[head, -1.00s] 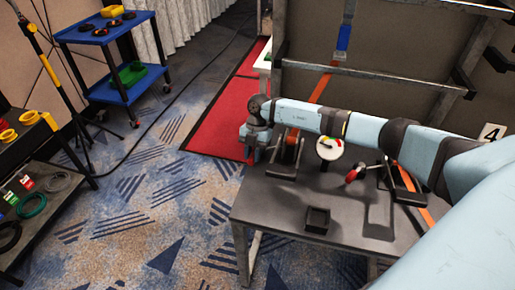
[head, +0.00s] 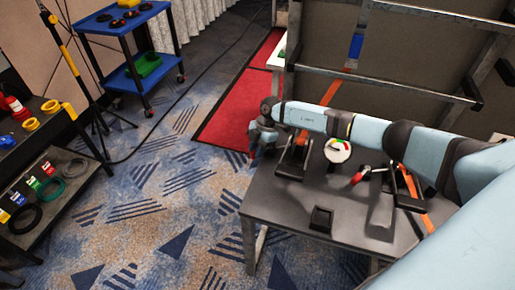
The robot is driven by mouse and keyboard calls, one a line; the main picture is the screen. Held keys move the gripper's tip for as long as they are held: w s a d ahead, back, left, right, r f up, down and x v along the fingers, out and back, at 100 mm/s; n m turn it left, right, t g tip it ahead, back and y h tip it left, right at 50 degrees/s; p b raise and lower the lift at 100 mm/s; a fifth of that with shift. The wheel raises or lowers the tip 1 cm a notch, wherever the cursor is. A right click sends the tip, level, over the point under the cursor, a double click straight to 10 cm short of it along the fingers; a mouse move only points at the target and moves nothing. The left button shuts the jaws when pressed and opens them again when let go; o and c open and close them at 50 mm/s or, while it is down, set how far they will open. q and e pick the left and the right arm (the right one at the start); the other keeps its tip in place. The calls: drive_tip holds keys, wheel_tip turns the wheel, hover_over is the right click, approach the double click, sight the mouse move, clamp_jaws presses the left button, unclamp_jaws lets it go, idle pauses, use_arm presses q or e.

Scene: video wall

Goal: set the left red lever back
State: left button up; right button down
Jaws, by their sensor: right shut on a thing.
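My right arm reaches across the grey table (head: 285,205) from the right. Its gripper (head: 254,148) is at the table's far left corner, shut on the left red lever, of which only a bit of red (head: 252,154) shows beneath the fingers. The black bracket of the left lever (head: 291,164) stands just to the right, partly hidden by my arm. The second red lever (head: 358,178) is further right, with its red handle pointing left, by another black bracket (head: 408,190). My left gripper is not in view.
A round gauge (head: 338,150) stands between the levers, just below my forearm. A small black tray (head: 321,219) sits near the table's front. A metal frame (head: 380,80) rises behind. A blue cart (head: 125,25) and a dark shelf (head: 45,190) stand left; the carpet between is open.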

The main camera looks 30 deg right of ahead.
drive_tip(key=shift+r, duration=0.1)
drive_tip(key=c, duration=1.2)
unclamp_jaws()
drive_tip(key=shift+c, duration=0.2)
drive_tip(key=v, duration=1.3)
drive_tip(key=shift+r, duration=0.4)
drive_tip(key=shift+d, duration=0.1)
